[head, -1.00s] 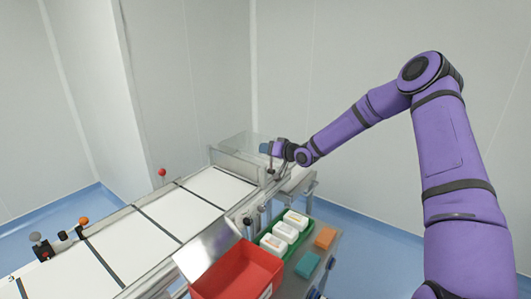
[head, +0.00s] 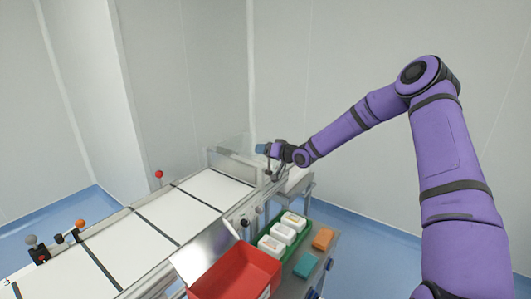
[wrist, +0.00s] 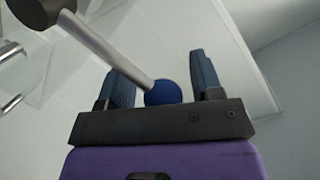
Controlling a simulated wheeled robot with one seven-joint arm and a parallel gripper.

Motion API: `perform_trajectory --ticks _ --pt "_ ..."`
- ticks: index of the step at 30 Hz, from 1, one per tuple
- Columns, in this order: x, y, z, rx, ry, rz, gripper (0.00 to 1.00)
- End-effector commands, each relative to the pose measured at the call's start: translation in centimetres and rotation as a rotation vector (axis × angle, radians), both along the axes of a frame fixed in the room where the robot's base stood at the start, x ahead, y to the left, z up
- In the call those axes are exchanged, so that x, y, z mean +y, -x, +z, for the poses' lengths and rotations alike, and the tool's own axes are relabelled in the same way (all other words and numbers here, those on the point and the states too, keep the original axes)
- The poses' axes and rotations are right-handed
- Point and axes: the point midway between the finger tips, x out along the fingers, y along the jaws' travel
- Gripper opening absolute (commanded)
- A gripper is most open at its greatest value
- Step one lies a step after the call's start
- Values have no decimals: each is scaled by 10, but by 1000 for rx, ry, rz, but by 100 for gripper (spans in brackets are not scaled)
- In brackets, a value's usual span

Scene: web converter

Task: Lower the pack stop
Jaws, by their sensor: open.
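In the wrist view a lever with a metal rod (wrist: 108,47) and a round blue knob (wrist: 163,93) runs down from a dark hub (wrist: 28,12) at the upper left; I take it for the pack stop's handle. My gripper (wrist: 163,72) is open, with one blue-grey finger on each side of the knob. I cannot tell whether either finger touches it. In the head view my gripper (head: 263,149) is at the far end of the conveyor, beside a clear guard. The stop itself is too small and partly hidden there.
The conveyor (head: 175,216) runs from lower left to my gripper. A red bin (head: 235,280), a green tray (head: 288,250) of white packs, and orange (head: 323,238) and teal (head: 305,265) blocks are on its near side. A red ball knob (head: 158,174) stands along the far side.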

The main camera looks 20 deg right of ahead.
Motion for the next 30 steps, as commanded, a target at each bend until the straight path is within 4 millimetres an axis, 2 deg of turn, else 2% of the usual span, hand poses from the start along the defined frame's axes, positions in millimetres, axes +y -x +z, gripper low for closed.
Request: perform_trajectory --ticks 7,15,21,30 --pt "-11 14 5 -2 1 -1 60" --pt "-38 56 16 0 1 -2 60" --pt "-53 79 21 0 0 -1 60" --pt "-58 88 24 1 0 0 60"
